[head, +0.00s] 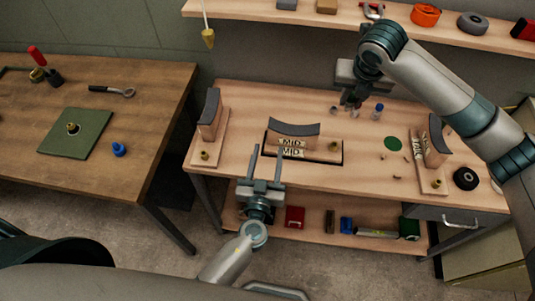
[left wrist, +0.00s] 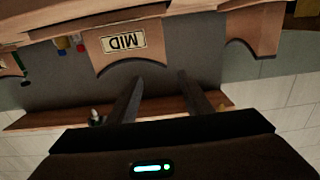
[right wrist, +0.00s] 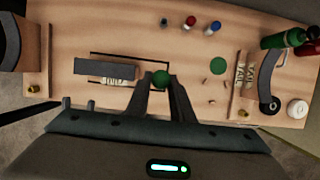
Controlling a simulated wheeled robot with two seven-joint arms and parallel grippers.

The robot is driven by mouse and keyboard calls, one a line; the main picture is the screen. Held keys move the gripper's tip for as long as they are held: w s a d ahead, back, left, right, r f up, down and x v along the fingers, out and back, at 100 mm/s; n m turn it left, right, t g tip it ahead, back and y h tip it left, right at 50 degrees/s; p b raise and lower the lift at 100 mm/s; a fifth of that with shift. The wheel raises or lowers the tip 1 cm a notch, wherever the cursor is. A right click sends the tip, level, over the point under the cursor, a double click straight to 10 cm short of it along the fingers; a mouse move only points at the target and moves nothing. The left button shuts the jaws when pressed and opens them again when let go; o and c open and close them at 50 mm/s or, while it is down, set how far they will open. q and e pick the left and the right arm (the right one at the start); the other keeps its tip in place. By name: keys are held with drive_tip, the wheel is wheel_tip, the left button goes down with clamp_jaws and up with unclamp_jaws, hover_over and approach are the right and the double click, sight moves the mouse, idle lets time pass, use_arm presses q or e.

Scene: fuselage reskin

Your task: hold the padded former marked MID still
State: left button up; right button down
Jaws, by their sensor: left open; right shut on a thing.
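The padded former marked MID (head: 294,129) stands upright mid-bench, with a dark curved pad and a wooden body bearing a MID label. It lies inside a black outline. In the left wrist view the former (left wrist: 126,47) appears upside down, its label readable. My left gripper (head: 267,152) is open and empty at the bench's front edge, just before the former; its fingers point at it, and no contact is clear. My right gripper (head: 350,103) is above the bench behind and right of the former. In the right wrist view it is shut on a round green thing (right wrist: 161,78).
Other padded formers stand at the bench's left (head: 209,112) and right (head: 436,138). A blue-capped bottle (head: 378,110) stands at the back. A green disc (head: 392,143) lies right of the MID former. A shelf (head: 330,17) hangs above. A second table (head: 150,105) is at left.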

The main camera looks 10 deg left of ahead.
sight(272, 129)
use_arm(q)
drive_tip(key=shift+w, duration=0.15)
drive_tip(key=shift+w+a, duration=0.2)
drive_tip(key=shift+w, duration=2.75)
drive_tip(key=shift+w+a, duration=0.15)
drive_tip(key=shift+w, duration=2.8)
drive_tip(key=shift+c, duration=0.6)
clamp_jaws()
